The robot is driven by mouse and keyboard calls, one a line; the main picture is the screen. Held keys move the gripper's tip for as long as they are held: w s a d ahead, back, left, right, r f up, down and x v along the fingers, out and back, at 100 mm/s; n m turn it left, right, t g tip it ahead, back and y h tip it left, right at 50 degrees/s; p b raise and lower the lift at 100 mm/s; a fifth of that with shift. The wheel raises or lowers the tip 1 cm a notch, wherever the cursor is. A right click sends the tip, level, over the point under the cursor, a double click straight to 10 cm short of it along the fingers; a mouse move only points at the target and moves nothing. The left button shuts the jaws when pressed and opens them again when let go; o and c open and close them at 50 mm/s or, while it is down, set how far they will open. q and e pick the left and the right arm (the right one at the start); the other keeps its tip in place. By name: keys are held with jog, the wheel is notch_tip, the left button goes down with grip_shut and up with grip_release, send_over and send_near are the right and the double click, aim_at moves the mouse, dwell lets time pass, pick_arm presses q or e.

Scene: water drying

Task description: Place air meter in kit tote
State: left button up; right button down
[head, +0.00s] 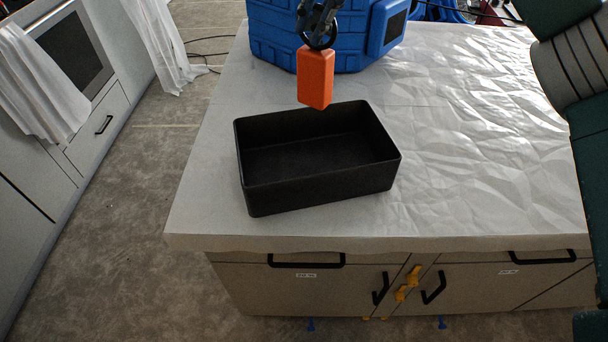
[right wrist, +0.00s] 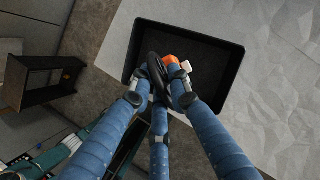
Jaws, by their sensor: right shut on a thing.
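The air meter (head: 316,78) is an orange block-shaped body hanging upright, with a black ring at its top. My right gripper (head: 318,14) is shut on it at the ring end, and only its tips show at the top edge of the head view. The kit tote (head: 325,194) is an open, empty black bin on the covered counter. The air meter appears over the tote's far rim in the head view. In the right wrist view, my blue gripper fingers (right wrist: 163,77) close around the dark ring, with some orange (right wrist: 171,61) beyond, over the tote (right wrist: 236,63). My left gripper is out of view.
A blue machine (head: 275,38) stands on the counter (head: 470,150) behind the tote. Crumpled white sheeting covers the counter, clear to the tote's right. Cabinets with black handles (head: 305,263) are below the front edge. A draped oven unit (head: 80,45) stands at the left.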

aim_at(311, 102)
jog(key=f+p, duration=0.1)
jog(key=f, duration=0.7)
jog(key=f+p, duration=0.2)
jog(key=f, duration=0.6)
jog(key=shift+w+a, duration=0.1)
jog(key=shift+a, duration=0.1)
notch_tip(311, 102, down, 4)
jog(key=shift+f+p, duration=0.1)
jog(key=shift+p, duration=0.45)
jog(key=shift+f, duration=0.1)
jog(key=c, duration=1.6)
grip_release()
jog(key=shift+c, duration=0.2)
